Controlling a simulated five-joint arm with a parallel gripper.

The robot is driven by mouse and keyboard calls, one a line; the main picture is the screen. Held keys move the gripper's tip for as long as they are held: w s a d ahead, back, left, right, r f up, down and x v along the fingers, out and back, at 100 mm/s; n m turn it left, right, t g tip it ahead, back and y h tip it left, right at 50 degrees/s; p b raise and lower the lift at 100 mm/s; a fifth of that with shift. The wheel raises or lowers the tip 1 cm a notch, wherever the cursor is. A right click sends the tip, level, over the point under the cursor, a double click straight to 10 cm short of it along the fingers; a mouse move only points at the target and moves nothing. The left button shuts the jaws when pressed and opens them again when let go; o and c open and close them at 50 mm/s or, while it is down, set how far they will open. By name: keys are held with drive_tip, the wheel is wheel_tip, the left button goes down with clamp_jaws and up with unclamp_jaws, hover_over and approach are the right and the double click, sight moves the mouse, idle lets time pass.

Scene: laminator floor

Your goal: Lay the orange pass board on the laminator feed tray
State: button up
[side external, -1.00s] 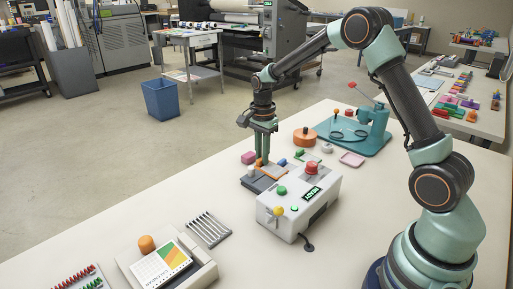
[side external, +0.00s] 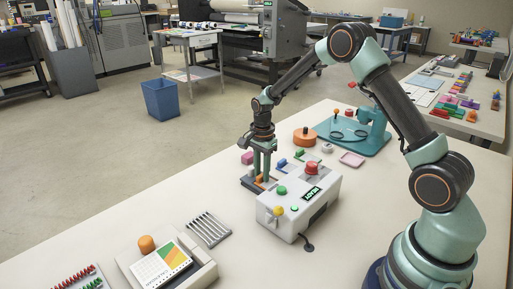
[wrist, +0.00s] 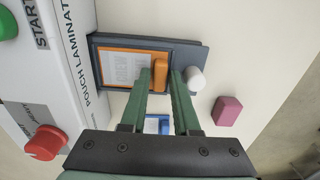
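The orange pass board (wrist: 125,65), an orange frame around a printed sheet, lies on the dark grey feed tray (wrist: 190,54) beside the pouch laminator (wrist: 70,75). The board's upright orange grip (wrist: 160,66) also shows in the side view (side external: 259,179). My gripper (wrist: 163,72) is low over the tray, its green fingers apart on either side of the grip. In the side view, my gripper (side external: 262,172) stands just behind the laminator (side external: 295,205), which hides part of the board and tray.
A white knob (wrist: 195,77) and a pink block (wrist: 228,110) are close to the tray. A blue board (wrist: 157,124) lies near my fingers. A green-handled board (side external: 299,153), an orange round object (side external: 304,137) and a teal stand (side external: 350,140) sit behind the laminator.

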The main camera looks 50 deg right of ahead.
drive_tip(key=shift+o, duration=0.5)
wheel_tip(320, 180, up, 12)
drive_tip(key=f, duration=0.1)
wheel_tip(320, 180, up, 7)
drive_tip(key=n+t, duration=0.1)
drive_tip(key=n, duration=0.3)
hover_over(265, 187)
drive_tip(key=s+a+r+n+t, duration=0.2)
drive_tip(key=s+a+n, duration=0.1)
drive_tip(key=s+n, duration=0.4)
drive_tip(key=s+a+r+n+t, duration=0.2)
drive_tip(key=s+a+n, duration=0.1)
drive_tip(key=s+n, duration=0.4)
drive_tip(key=shift+s+t, duration=0.3)
drive_tip(key=shift+s, duration=0.35)
